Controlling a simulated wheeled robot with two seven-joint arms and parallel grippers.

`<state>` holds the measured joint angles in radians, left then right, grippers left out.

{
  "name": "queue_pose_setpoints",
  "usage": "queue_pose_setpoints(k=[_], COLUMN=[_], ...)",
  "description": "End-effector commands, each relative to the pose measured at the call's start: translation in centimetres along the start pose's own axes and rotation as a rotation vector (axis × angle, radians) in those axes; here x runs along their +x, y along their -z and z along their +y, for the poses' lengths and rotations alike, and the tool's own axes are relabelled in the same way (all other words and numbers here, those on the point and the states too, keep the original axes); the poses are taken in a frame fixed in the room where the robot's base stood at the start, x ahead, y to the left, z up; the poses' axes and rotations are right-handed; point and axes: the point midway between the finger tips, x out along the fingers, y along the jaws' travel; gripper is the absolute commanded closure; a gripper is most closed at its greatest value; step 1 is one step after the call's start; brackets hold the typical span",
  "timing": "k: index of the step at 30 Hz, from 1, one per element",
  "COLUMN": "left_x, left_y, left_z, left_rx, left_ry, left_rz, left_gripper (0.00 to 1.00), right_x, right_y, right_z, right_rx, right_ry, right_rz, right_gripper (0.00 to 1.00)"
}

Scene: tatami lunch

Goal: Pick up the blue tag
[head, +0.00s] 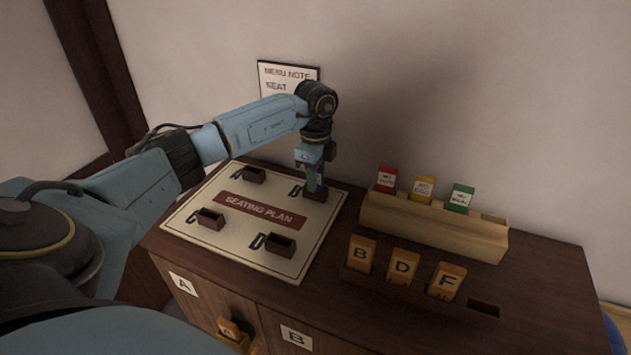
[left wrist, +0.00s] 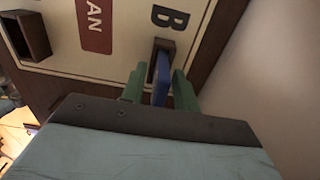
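The blue tag (left wrist: 161,80) stands upright in the small dark holder (left wrist: 166,46) beside the letter B on the seating plan board. In the head view a sliver of the blue tag (head: 320,174) shows beside my fingers. My left gripper (head: 312,185) points down over that holder. In the left wrist view its two green fingers (left wrist: 158,92) stand on either side of the tag, with a gap showing on the left, so it looks open. My right gripper is not in view.
The seating plan board (head: 318,228) has other dark holders that look empty. A wooden rack (head: 432,228) holds red, yellow and green tags at the back right. Orange B, D and F tags (head: 402,265) stand in a dark rack in front. A menu note (head: 288,75) is on the wall.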

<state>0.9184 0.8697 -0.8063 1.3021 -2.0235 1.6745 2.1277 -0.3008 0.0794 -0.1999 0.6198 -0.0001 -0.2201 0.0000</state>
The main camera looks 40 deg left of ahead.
Motion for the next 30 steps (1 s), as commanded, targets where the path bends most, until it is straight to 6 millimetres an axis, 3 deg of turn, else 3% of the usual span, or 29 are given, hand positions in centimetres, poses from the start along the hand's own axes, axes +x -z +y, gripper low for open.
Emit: queue_pose_setpoints(k=[1, 6, 17, 20, 30], left_x=[0.0, 0.0, -0.4, -1.5, -8.1], left_y=[0.0, 0.0, 0.0, 0.0, 0.0], left_z=[0.0, 0.0, 0.0, -0.1, -0.1], left_rx=[0.0, 0.0, 0.0, 0.0, 0.0], left_ry=[0.0, 0.0, 0.002, 0.004, 0.004], left_rz=[0.0, 0.0, 0.0, 0.001, 0.001], left_gripper=[0.77, 0.99, 1.0, 1.0, 1.0], right_x=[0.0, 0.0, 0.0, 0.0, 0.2], right_y=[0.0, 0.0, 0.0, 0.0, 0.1], right_z=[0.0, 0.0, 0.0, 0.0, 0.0], right_rx=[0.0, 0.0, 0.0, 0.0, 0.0], right_ry=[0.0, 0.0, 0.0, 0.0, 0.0], right_rz=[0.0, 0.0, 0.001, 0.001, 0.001], right_gripper=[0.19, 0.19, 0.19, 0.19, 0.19])
